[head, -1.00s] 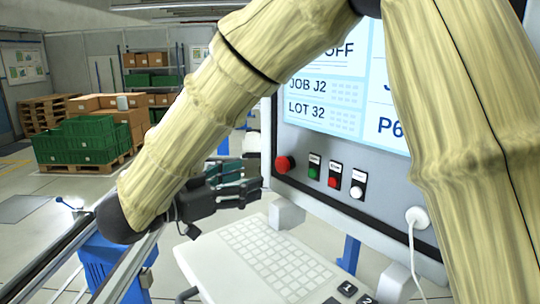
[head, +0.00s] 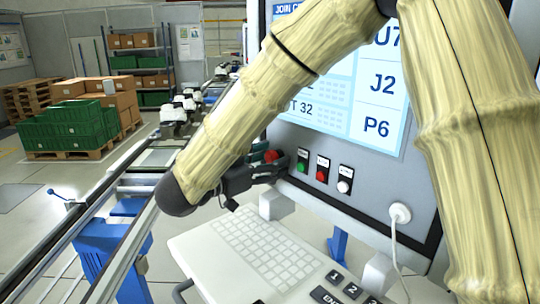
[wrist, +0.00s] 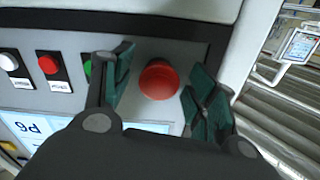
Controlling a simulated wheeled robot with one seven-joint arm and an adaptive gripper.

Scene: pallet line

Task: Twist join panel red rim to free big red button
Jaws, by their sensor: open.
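The big red button (wrist: 159,80) is on the grey join panel (head: 393,186), near the panel's left end in the head view. In the wrist view it sits between the two green-padded fingers of my gripper (wrist: 160,88), with a gap visible on each side. My gripper is open and empty. In the head view my gripper (head: 268,170) is at the panel's left edge and partly covers the red button (head: 271,156). The button's rim cannot be told apart from its cap.
Small green (head: 301,167), red (head: 321,175) and white (head: 344,186) buttons sit right of the big one. A keyboard (head: 262,250) juts out below. A white plug with a cable (head: 399,213) is at the panel's right. A conveyor (head: 113,233) runs at left.

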